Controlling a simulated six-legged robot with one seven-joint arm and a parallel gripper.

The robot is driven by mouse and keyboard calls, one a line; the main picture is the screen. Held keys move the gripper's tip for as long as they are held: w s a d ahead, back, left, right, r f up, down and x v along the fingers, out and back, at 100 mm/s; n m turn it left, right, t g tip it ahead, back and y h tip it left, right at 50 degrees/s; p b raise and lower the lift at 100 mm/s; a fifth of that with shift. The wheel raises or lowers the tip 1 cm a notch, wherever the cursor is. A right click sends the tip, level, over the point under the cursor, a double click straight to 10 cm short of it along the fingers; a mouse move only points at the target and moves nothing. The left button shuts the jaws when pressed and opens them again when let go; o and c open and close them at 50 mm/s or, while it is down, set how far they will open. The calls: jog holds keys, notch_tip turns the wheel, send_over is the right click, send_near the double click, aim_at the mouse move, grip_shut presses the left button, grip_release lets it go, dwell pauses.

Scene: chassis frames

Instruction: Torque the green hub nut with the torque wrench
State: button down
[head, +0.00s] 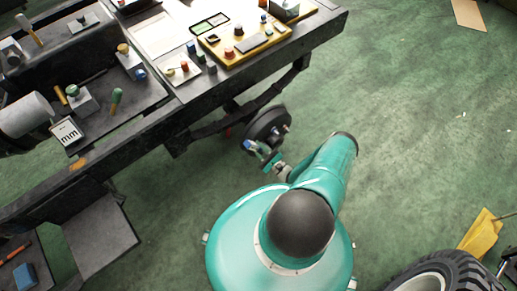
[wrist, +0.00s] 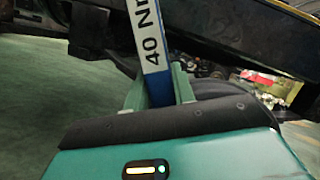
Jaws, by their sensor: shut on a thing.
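The torque wrench (wrist: 150,38) has a blue and white shaft marked "40 N…", cut off at the top of the wrist view. My gripper (wrist: 159,88) is shut on it, with one teal finger on each side. In the head view my gripper (head: 272,161) is just below the dark round wheel hub (head: 263,128), by the chassis frame. A small blue and white part shows at the hub's lower left edge. I cannot make out the green hub nut, nor whether the wrench touches it.
The black chassis frame (head: 160,130) runs diagonally above the hub, carrying a yellow tray (head: 235,50) and several small parts. The green floor to the right is mostly clear.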

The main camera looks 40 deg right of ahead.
jog(key=shift+w, duration=0.55)
dwell(1.0)
jog(key=shift+d+r, duration=0.1)
dwell(0.3)
jog(key=shift+d+r+m+t+h, duration=0.25)
jog(key=shift+d+m+h, duration=0.35)
jog(key=shift+m, duration=0.4)
jog(key=shift+d+r+m+t+h, duration=0.15)
jog(key=shift+d+r+m+h, duration=0.2)
jog(key=shift+d+m, duration=0.5)
jog(key=shift+a, duration=0.15)
jog(key=shift+d+m+h, duration=0.35)
jog(key=shift+d+m, duration=0.35)
jog(key=shift+m, duration=0.35)
jog(key=shift+a, duration=0.1)
jog(key=shift+a+f+n+y, duration=0.15)
jog(key=shift+a+n+y, duration=0.2)
jog(key=shift+a+n, duration=0.4)
jog(key=shift+a+f+n+y, duration=0.15)
jog(key=shift+a+n+y, duration=0.25)
jog(key=shift+n, duration=0.55)
